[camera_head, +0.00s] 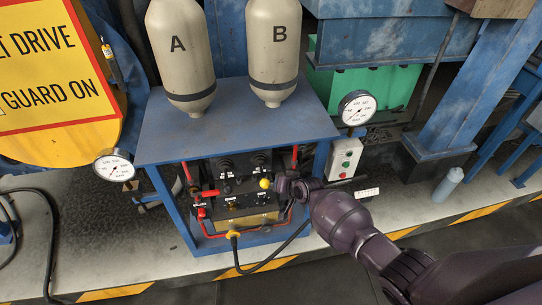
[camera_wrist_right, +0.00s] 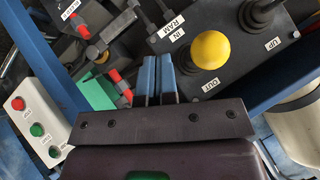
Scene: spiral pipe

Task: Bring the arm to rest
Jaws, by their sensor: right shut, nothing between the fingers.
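My right arm reaches in from the lower right in the head view. My right gripper (camera_head: 284,186) is at the front of the control panel (camera_head: 236,222) under the blue table, just right of a yellow ball knob (camera_head: 264,183). In the right wrist view, the blue fingers of this gripper (camera_wrist_right: 157,62) are together with nothing between them. There the yellow knob (camera_wrist_right: 210,50) stands to the right of the fingertips, apart from them. Levers and labelled plates lie beyond the fingers. My left gripper is not in view.
Two beige tanks, A (camera_head: 181,58) and B (camera_head: 273,50), stand on the blue table (camera_head: 235,125). Gauges (camera_head: 113,167) (camera_head: 357,107) flank it. Red pipes and a black cable (camera_head: 262,264) are near the panel. The dark floor in front is open.

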